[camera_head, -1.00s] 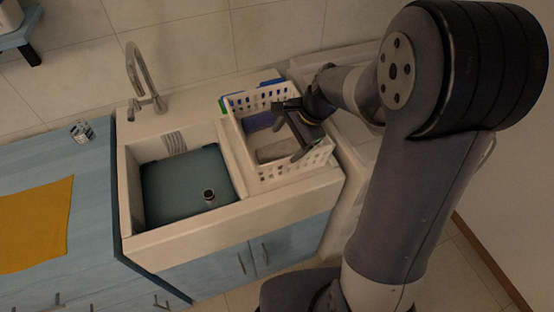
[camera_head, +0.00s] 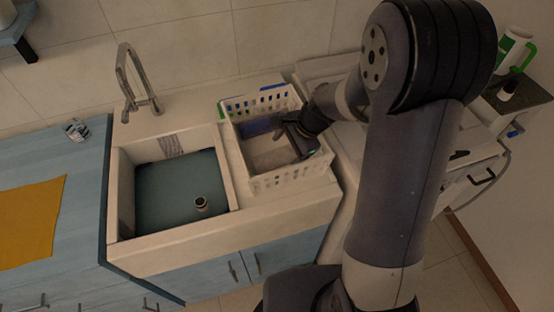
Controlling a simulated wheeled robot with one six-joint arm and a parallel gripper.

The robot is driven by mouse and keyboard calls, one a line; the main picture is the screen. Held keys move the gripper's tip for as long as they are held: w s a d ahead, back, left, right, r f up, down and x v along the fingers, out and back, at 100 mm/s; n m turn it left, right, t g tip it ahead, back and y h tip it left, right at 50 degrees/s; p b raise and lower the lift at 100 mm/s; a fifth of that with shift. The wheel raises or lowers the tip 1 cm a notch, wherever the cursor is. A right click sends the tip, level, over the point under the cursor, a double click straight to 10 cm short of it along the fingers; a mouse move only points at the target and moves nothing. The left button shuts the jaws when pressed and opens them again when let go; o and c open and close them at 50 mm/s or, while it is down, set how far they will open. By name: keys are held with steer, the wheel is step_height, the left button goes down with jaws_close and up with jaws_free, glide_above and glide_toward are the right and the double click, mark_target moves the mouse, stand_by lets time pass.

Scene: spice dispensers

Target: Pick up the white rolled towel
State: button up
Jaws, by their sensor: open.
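A pale whitish-grey roll, likely the white rolled towel (camera_head: 270,160), lies inside the white perforated basket (camera_head: 290,182) beside the sink. A dark blue item (camera_head: 258,126) lies behind it in the same basket. My gripper (camera_head: 297,142) reaches down into the right side of the basket, over or beside the roll's right end. It is open. Its fingertips are small and dark here, and I cannot tell whether they touch the roll.
The sink (camera_head: 180,190) with its faucet (camera_head: 135,85) is left of the basket. A yellow cloth (camera_head: 28,222) lies on the blue counter at far left. A bottle with green parts (camera_head: 512,48) stands at upper right. The basket walls rise around the gripper.

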mark_target(280, 157)
steer(key=shift+x, duration=2.35)
steer(key=shift+s, duration=0.2)
steer(key=shift+c, duration=0.2)
steer(key=c, duration=1.1)
steer(key=shift+c, duration=0.2)
